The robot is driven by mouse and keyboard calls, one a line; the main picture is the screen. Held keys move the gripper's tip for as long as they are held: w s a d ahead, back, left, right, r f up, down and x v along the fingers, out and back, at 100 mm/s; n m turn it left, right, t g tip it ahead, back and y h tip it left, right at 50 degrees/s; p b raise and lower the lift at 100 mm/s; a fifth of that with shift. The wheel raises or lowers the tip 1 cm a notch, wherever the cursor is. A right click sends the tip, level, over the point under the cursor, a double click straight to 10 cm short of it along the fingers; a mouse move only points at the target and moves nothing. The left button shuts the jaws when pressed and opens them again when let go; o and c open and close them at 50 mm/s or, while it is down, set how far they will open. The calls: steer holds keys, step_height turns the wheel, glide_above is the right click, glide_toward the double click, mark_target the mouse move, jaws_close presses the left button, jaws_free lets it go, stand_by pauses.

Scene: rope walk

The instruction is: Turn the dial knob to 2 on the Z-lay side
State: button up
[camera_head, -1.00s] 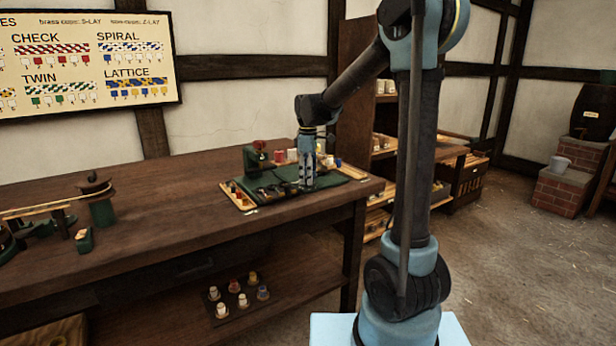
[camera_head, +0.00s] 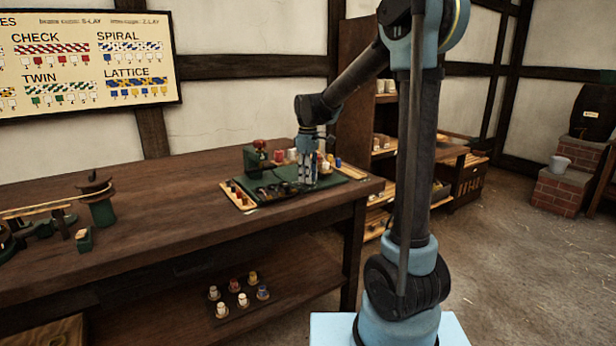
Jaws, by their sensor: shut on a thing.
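My gripper (camera_head: 307,180) points down over the dark green machine board (camera_head: 338,188) at the right end of the bench. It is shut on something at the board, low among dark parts. That thing is hidden by the fingers and too small to make out. The dial knob, its numbers and the Z-lay side cannot be told apart in this view. A green post with a red top (camera_head: 259,150) stands at the back left of the board.
A tray of small pegs (camera_head: 238,196) lies at the board's left edge, and several coloured bobbins stand behind my gripper. The wooden bench (camera_head: 160,200) is clear between the board and a green post (camera_head: 99,200) at left. A pattern chart (camera_head: 85,60) hangs on the wall.

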steer(key=m, duration=0.6)
steer(key=shift+w+m, duration=0.2)
steer(key=shift+m, duration=0.1)
steer(key=m, duration=0.6)
steer(key=shift+r, duration=0.1)
steer(key=shift+m, duration=0.3)
steer(key=o, duration=1.1)
steer(key=shift+s, duration=0.1)
